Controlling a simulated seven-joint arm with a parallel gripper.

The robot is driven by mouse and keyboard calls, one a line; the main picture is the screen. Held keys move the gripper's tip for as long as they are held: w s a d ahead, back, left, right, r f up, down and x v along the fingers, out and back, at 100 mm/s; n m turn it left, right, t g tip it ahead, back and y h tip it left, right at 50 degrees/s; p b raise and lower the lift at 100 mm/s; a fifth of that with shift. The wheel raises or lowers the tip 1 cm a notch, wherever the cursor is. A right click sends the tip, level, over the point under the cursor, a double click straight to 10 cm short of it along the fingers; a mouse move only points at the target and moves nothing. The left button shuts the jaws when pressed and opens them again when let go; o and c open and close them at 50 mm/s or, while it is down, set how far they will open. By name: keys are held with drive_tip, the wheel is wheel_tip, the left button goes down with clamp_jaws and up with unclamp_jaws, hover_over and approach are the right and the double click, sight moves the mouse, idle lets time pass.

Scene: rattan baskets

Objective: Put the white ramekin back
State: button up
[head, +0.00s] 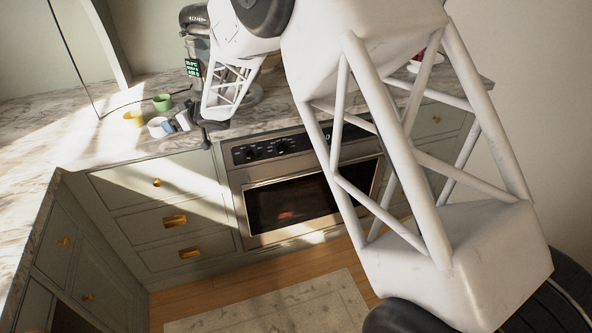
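A small white ramekin (156,128) stands on the marble counter at the upper left in the head view, close to the counter's front edge. My gripper (175,124) is low over the counter, just to the right of the ramekin, with its fingers pointing left towards it. A small blue patch shows at the fingertips. The fingers overlap or nearly meet the ramekin's right side. At this size I cannot tell whether they touch it, or whether they are open or shut.
A yellow cup (134,119) and a green cup (163,102) stand left of and behind the ramekin. A dark appliance with a lit display (193,68) stands behind my gripper. An oven (300,190) is below the counter (60,125), whose left part is clear.

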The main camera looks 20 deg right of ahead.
drive_tip(key=s+d+r+m+t+h, duration=0.25)
drive_tip(key=s+d+r+h, duration=0.3)
drive_tip(key=d+r, duration=0.4)
drive_tip(key=s+d+r+m+g+h, duration=0.2)
drive_tip(key=s+d+r+m+h, duration=0.25)
drive_tip(key=s+d, duration=0.8)
drive_tip(key=s+d+f+m+g, duration=0.1)
drive_tip(key=s+g, duration=0.6)
drive_tip(key=s, duration=3.1)
drive_tip(key=shift+d+m+y, duration=0.3)
drive_tip(key=shift+d+m, duration=0.3)
drive_tip(key=shift+d, duration=0.4)
